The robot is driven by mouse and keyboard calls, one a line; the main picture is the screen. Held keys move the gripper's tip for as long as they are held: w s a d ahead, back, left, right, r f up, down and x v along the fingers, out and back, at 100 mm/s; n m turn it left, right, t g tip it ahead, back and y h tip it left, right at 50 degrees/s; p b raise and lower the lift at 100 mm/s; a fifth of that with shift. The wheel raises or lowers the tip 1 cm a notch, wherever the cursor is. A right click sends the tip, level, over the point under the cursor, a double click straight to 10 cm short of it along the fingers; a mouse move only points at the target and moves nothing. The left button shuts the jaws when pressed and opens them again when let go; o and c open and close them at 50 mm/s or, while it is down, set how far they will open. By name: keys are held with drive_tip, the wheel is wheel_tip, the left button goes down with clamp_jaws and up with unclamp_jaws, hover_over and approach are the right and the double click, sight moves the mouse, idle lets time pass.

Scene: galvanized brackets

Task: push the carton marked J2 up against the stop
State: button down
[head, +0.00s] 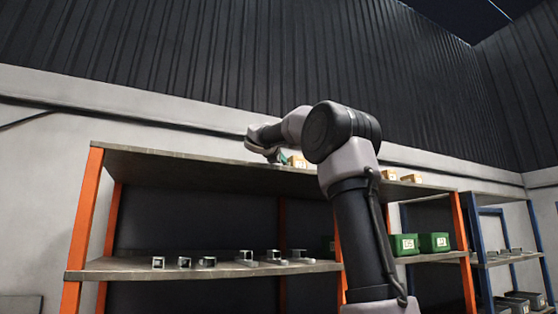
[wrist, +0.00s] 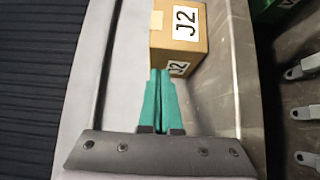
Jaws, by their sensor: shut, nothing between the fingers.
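The carton marked J2 (wrist: 179,48) is a brown box with white labels, at the top of the wrist view on the grey top shelf (wrist: 205,110). My gripper (wrist: 160,74) is shut and empty. Its green fingertips are at the lower left part of the carton's near face, touching or very close; I cannot tell which. In the head view my gripper (head: 281,158) is over the top shelf beside a small brown carton (head: 297,161), partly hidden by my arm. I cannot make out the stop in either view.
More cartons (head: 411,178) stand on the top shelf to the right, beyond my arm. Below are metal brackets (head: 245,257) and green bins (head: 434,242). Orange uprights (head: 82,235) frame the rack. A pale wall runs along the left in the wrist view.

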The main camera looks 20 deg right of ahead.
drive_tip(key=d, duration=1.7)
drive_tip(key=shift+w+d, duration=0.25)
drive_tip(key=shift+w, duration=0.05)
